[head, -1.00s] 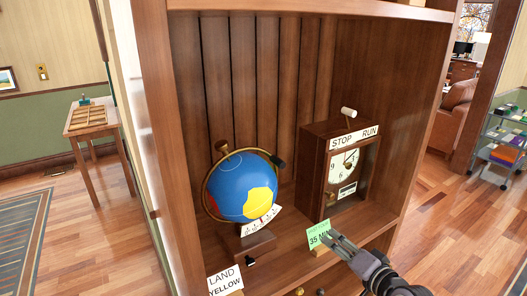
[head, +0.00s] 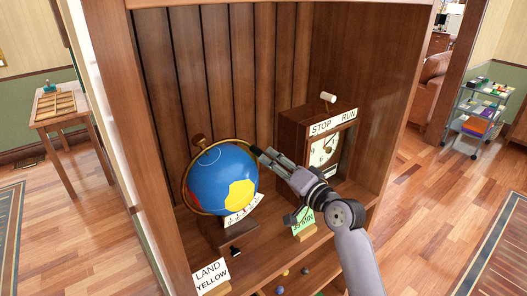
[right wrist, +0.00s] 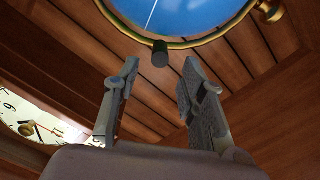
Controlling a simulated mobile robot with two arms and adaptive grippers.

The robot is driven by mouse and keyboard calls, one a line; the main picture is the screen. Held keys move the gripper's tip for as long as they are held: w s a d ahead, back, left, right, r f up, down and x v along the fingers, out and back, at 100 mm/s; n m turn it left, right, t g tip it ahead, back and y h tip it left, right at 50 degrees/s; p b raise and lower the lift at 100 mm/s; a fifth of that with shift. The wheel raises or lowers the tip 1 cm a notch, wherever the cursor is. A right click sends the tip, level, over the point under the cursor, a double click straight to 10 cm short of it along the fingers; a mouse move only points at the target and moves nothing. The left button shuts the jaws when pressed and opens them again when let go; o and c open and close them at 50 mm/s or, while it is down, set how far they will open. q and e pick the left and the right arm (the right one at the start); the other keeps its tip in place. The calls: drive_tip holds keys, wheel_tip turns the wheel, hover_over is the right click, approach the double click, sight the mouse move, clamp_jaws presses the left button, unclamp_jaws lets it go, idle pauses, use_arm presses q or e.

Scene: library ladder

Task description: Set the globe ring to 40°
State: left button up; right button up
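The globe (head: 220,180) is blue with yellow and red land and stands in a brass ring (head: 184,190) on a wooden base on the shelf. A white scale (head: 243,211) curves below it; its numbers are too small to read. A dark handle sticks out from the ring's right side; in the right wrist view this dark handle (right wrist: 160,53) lies just beyond and between the fingertips. My right gripper (head: 262,154) is at the globe's upper right. In the right wrist view its two fingers (right wrist: 160,75) stand apart with nothing between them. My left gripper is not in view.
A wooden clock box (head: 296,132) with a STOP/RUN plate (head: 333,122) stands right of the globe. A green card (head: 303,222) is below my arm. A LAND YELLOW card (head: 211,276) stands at the shelf's front left. The cabinet's side walls bound the space.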

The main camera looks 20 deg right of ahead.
drive_tip(key=x, duration=0.5)
drive_tip(key=shift+p, duration=0.35)
drive_tip(key=shift+c, duration=0.5)
clamp_jaws()
